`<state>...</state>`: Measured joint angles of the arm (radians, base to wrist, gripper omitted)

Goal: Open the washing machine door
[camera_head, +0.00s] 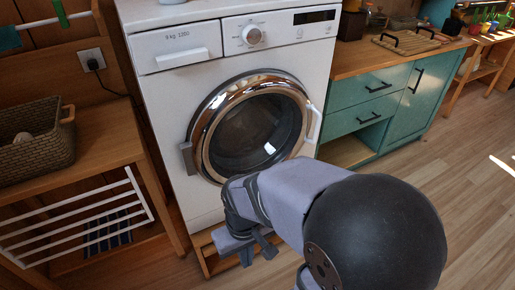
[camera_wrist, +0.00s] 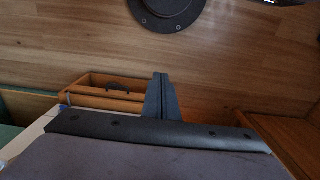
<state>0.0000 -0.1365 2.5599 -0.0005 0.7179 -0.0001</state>
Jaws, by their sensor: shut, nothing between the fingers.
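The white washing machine (camera_head: 170,110) stands at the middle left in the head view. Its round door (camera_head: 205,112) has a shiny chrome ring and dark glass, and looks closed against the front. A grey hinge piece is at its left edge, and a pale handle (camera_head: 313,122) stands out at its right edge. My gripper (camera_head: 258,252) is low in front of the machine, below the door and apart from the handle. In the wrist view my gripper (camera_wrist: 161,98) has its dark fingers together, with nothing between them. My forearm hides part of the machine's lower front.
A wooden bench (camera_head: 95,155) with a wicker basket (camera_head: 35,145) and a white rack stands left. A teal cabinet (camera_head: 400,100) with a wooden top adjoins the machine on the right. A wooden drawer (camera_wrist: 105,92) shows in the wrist view. Wooden floor (camera_head: 465,180) is clear at right.

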